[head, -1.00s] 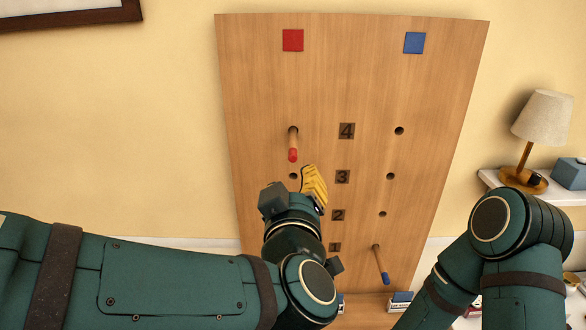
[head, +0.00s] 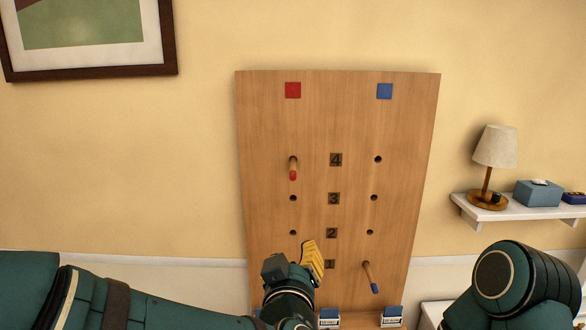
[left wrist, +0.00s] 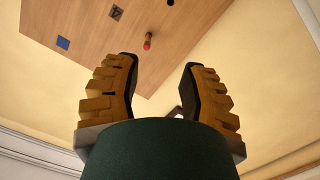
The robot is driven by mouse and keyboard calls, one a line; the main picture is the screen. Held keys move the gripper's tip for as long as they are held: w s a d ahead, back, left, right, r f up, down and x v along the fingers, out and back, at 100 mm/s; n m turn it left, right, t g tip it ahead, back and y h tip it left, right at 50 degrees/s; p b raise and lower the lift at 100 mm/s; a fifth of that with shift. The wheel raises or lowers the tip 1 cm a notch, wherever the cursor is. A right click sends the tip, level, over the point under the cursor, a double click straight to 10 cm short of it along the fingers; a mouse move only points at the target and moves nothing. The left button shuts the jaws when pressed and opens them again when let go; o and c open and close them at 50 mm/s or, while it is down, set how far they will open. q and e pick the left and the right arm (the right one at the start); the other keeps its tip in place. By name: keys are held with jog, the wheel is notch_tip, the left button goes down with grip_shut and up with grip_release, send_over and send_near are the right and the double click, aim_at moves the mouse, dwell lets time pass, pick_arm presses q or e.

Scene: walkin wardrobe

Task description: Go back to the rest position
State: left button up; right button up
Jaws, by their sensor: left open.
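A tall wooden board (head: 335,120) stands against the wall with a red square at upper left and a blue square at upper right. A red-tipped peg (head: 293,170) sits in the left column's hole level with number 4. A blue-tipped peg (head: 370,278) sits in the right column near number 1. My left gripper (head: 309,258) is in front of the board's lower part, below the red peg and apart from it. In the left wrist view its two yellow fingers (left wrist: 160,85) are spread with nothing between them; the red peg (left wrist: 148,41) shows beyond. My right gripper is out of view.
A white shelf (head: 520,208) at right holds a lamp (head: 494,155) and a blue box (head: 538,193). A framed picture (head: 90,70) hangs at upper left. Small blue-and-white boxes (head: 391,316) stand at the board's foot.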

pick_arm(q)
jog(key=w+a+f+m+g+h+b, duration=0.1)
jog(key=a+f+g, duration=0.15)
jog(key=f, duration=0.85)
jog(key=a+f+m+g+b, duration=0.1)
jog(key=f+g, duration=0.2)
jog(key=f, duration=0.7)
jog(key=w+a+f+m+g+h+b, duration=0.1)
jog(key=a+f+g, duration=0.15)
jog(key=f, duration=0.85)
jog(key=s+a+f+g, duration=0.2)
jog(key=s+f+g, duration=0.1)
jog(key=s+f, duration=0.3)
jog(key=s+a+f+g+h+b, duration=0.1)
jog(key=s+a+f+g, duration=0.1)
jog(key=s+f+g, duration=0.2)
jog(key=s+f, duration=0.3)
jog(key=f, duration=0.4)
jog(key=shift+s, duration=0.25)
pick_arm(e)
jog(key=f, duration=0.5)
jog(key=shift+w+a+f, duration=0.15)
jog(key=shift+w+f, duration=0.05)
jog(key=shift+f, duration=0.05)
